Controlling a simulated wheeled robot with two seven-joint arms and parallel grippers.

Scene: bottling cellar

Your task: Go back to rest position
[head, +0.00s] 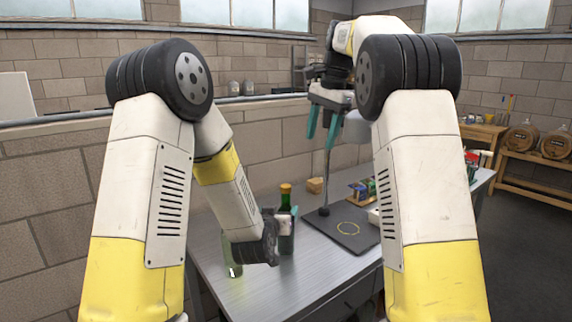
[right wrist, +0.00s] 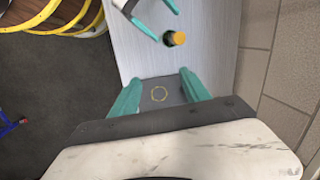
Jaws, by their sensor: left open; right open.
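My left gripper (right wrist: 168,22) is at the top of the right wrist view, its teal fingers spread. They are close to the orange-yellow cap of an upright bottle (right wrist: 174,38); I cannot tell whether they touch it. In the head view the dark bottle (head: 286,192) stands on the grey table (head: 262,292), beside my left wrist, which partly hides the fingers there. My right gripper (head: 321,122) is raised above the far part of the table, its teal fingers open and pointing down. It is empty in its own wrist view (right wrist: 160,92).
A black mat with a yellow ring (head: 348,240) lies on the table beyond the bottle. A thin post (head: 325,180) stands by it. A brick wall borders the left side; barrels (head: 524,138) stand far right.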

